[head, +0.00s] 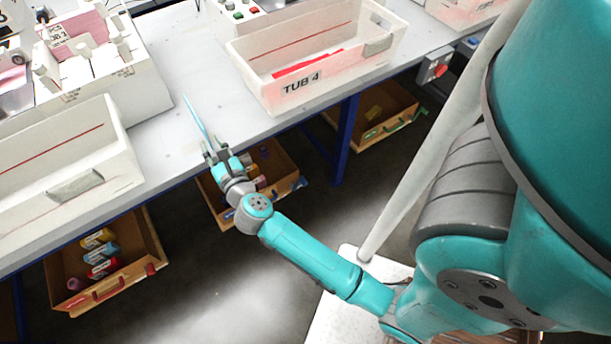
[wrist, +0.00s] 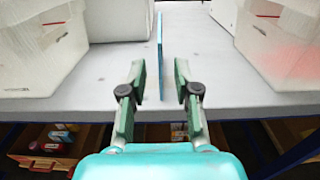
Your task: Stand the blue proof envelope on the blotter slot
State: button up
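The blue envelope (head: 196,118) shows in the head view as a thin, edge-on sliver above the grey bench, its near end by my gripper (head: 216,153). In the wrist view the envelope (wrist: 160,55) is upright and edge-on, in line with the space between my fingers (wrist: 160,76). My gripper is open, with a visible gap on each side of the envelope and no finger touching it. I cannot tell how far the envelope reaches between the fingers, or whether its lower edge rests on the bench. I cannot make out the blotter slot.
Tub 4 (head: 301,84) stands on the bench to the right, another white tub (head: 105,150) to the left. Behind the left tub is a white block with pegs (head: 120,93). Open drawers (head: 150,245) jut out below the bench (head: 172,70). Bare bench lies between the tubs.

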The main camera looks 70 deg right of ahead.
jog(key=s+a+m+y, duration=0.3)
jog(key=s+a+m, duration=0.3)
jog(key=s+m, duration=0.4)
jog(key=s+a+r+m+y, duration=0.1)
jog(key=s+a+m+y, duration=0.2)
jog(key=s+a+m, duration=0.3)
jog(key=s+a+r+m+y, duration=0.1)
jog(key=s+a+m+y, duration=0.2)
jog(key=s+m, duration=1.1)
jog(key=s+a, duration=0.3)
jog(key=s, duration=0.4)
jog(key=shift+y, duration=0.4)
jog(key=shift+o, duration=0.3)
jog(key=shift+s+a+n, duration=0.2)
jog(key=shift+n, duration=0.2)
